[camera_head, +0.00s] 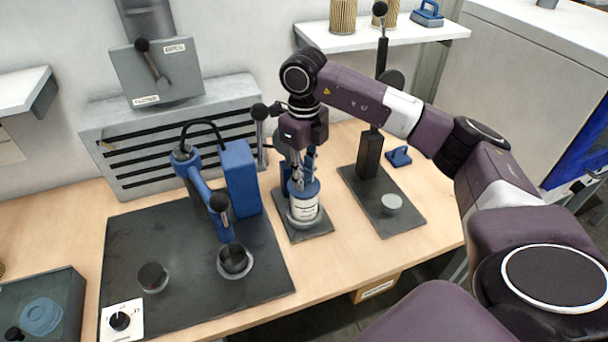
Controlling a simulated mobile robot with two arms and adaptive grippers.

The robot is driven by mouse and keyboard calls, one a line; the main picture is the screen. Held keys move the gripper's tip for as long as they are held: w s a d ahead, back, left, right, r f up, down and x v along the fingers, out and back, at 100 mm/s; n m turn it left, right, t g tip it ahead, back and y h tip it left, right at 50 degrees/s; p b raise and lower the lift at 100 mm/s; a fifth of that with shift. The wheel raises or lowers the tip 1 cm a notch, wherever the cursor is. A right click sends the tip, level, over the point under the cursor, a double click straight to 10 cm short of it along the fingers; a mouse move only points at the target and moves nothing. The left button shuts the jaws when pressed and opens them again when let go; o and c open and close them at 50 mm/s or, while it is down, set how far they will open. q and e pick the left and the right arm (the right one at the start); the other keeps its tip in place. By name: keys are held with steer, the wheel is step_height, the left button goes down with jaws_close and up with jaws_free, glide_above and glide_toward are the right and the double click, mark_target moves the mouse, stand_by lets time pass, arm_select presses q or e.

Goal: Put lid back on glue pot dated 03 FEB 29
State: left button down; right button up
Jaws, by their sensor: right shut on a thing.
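A white glue pot (304,208) with a printed label stands upright on a small dark base plate, in a grey ring-like seat. The label's date is too small to read. A blue lid (304,189) is at the top of the pot; I cannot tell whether it is fully seated. My right gripper (298,180) points down from above and is shut on the blue lid. Its fingertips are partly lost against the blue parts behind. My left gripper is not in view.
Left of the pot, a blue machine (240,178) stands on a dark mat (190,303) with a dark cup (234,259). A press stand with a dark base plate (405,221) is to the right. Bare wood (345,258) lies in front.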

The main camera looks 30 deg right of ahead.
steer(key=shift+f, duration=0.15)
stand_by(0.5)
steer(key=o, duration=1.5)
steer(key=shift+r+p, duration=2.3)
steer(key=shift+r, duration=1.25)
steer(key=shift+c, duration=0.3)
jaws_close()
